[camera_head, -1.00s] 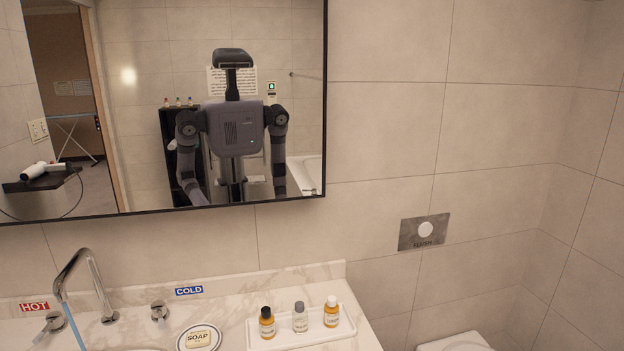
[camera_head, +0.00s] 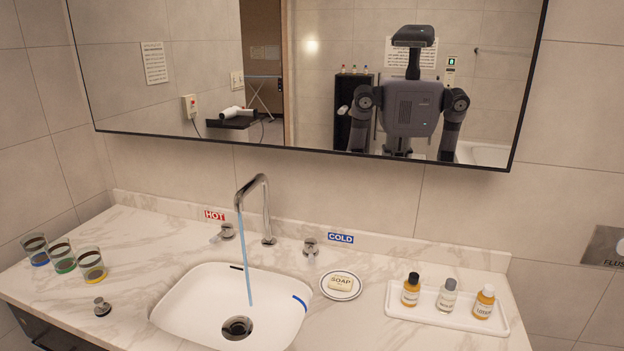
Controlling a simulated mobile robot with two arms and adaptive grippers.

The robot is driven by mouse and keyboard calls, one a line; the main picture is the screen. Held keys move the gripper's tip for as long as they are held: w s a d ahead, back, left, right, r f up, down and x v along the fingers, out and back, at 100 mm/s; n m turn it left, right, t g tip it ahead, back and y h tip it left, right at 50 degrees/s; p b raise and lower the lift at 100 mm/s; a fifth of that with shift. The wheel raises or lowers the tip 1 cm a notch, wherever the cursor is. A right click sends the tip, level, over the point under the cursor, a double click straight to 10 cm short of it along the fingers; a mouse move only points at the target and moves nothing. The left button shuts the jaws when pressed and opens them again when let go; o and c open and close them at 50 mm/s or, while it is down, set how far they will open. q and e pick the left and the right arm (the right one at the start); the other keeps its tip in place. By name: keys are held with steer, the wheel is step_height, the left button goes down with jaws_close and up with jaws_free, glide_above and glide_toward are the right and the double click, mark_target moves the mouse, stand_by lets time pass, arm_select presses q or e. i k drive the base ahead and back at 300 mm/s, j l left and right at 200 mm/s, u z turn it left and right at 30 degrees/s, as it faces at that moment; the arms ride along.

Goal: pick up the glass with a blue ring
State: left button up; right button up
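The glass with a blue ring (camera_head: 35,247) stands upright at the far left of the marble counter, in the head view. The blue shows near its base. Beside it stand a glass with a green ring (camera_head: 62,254) and a glass with a yellow ring (camera_head: 92,263), in a slanting row. The blue one is the leftmost and farthest from the sink. Neither of my grippers shows directly. The mirror shows my body and upper arms, but no gripper can be made out there.
A white sink (camera_head: 183,294) lies right of the glasses, with blue water running from the faucet (camera_head: 265,207). A small metal knob (camera_head: 102,307) stands in front of the glasses. Soap (camera_head: 341,283) and a tray (camera_head: 396,306) with bottles are farther right. The counter behind the glasses is clear.

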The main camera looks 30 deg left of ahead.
mark_target(33, 244)
steer(key=u, duration=2.5)
steer(key=i+j, duration=0.3)
steer(key=i+u, duration=0.05)
